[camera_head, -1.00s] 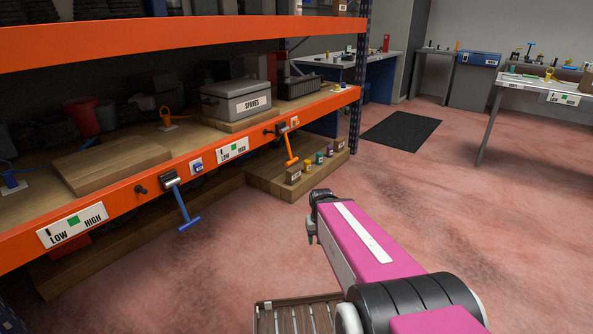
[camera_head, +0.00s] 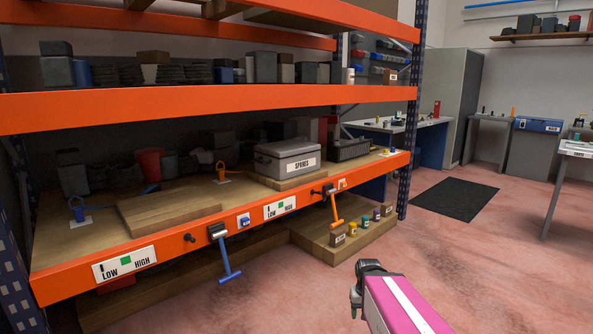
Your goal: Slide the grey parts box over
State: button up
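The grey parts box (camera_head: 287,162), labelled SPARES, sits closed on a raised wooden board on the right half of the orange rack's middle shelf (camera_head: 75,245). A second, empty wooden board (camera_head: 168,210) lies to its left on the same shelf. My magenta arm reaches in from the bottom right. Its dark end (camera_head: 370,275) is over the floor, in front of and well below the box, apart from it. The gripper's fingers are not clear enough to tell open from shut.
Orange (camera_head: 335,207) and blue (camera_head: 225,258) T-shaped handles hang from the shelf's front edge. A black crate (camera_head: 349,149) stands right of the box. Small jars (camera_head: 364,221) stand on a low wooden platform below. Open floor with a black mat (camera_head: 455,199) lies to the right.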

aim_at(282, 161)
jog(key=i+u, duration=0.1)
jog(key=i, duration=0.35)
jog(key=i+l, duration=0.15)
jog(key=i, duration=0.3)
jog(key=i+u, duration=0.05)
